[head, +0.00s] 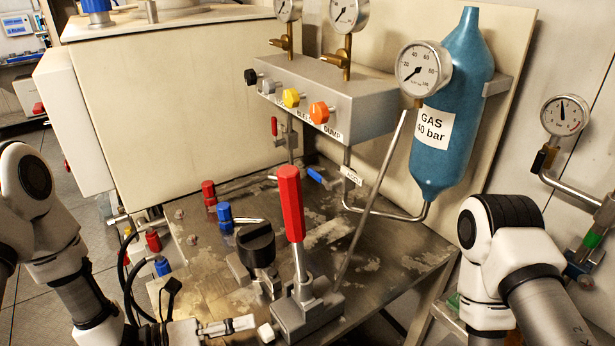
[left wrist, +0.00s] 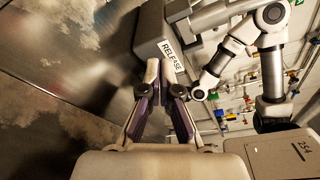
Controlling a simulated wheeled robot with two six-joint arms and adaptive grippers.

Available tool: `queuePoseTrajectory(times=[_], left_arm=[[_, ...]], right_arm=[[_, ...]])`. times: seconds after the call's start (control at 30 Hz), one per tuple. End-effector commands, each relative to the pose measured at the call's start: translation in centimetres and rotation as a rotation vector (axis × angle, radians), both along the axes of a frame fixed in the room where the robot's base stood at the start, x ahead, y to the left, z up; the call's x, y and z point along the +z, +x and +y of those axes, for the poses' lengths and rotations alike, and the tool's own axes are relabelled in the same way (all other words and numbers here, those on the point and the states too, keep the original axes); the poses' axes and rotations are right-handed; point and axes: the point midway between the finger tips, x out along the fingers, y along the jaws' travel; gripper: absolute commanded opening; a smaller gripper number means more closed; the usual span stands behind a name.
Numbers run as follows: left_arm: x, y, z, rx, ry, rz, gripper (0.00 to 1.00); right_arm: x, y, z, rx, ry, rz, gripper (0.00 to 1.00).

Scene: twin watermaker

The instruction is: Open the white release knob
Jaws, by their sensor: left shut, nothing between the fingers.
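The white release knob (head: 266,333) is a small pale piece at the lower left of the grey pump block (head: 307,312), which carries the upright red lever (head: 291,205). My left gripper (head: 248,323) comes in from the left with its fingertips close beside the knob. I cannot tell whether they touch it. In the left wrist view the left gripper (left wrist: 160,72) has its fingertips together, shut and empty, just before the grey block labelled RELEASE (left wrist: 150,38). The knob cannot be made out there. My right gripper is out of view; only its arm shows.
A black knob (head: 256,244) stands behind the pump block. Red (head: 209,193) and blue (head: 225,216) fittings stand further back left. A valve panel (head: 335,95), gauges and a blue gas bottle (head: 455,105) are behind. The metal bench (head: 400,255) is clear to the right.

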Motion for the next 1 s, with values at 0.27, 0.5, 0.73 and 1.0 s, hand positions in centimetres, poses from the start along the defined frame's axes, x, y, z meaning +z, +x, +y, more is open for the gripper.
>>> queuePoseTrajectory(times=[0.27, 0.5, 0.73, 1.0], left_arm=[[0.12, 0.46, -0.64, 0.001, 0.0, 0.0, 0.0], [0.05, 0.42, -0.64, 0.001, 0.0, 0.0, 0.0], [-0.14, 0.22, -0.77, 0.0, 0.0, 0.001, 0.0], [-0.21, 0.14, -0.81, -0.001, 0.0, 0.001, 0.0]], right_arm=[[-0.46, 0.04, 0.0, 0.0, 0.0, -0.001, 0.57], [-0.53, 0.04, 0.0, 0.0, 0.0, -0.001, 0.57], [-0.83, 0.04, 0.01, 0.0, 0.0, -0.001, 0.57], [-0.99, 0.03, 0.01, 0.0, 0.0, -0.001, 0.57]])
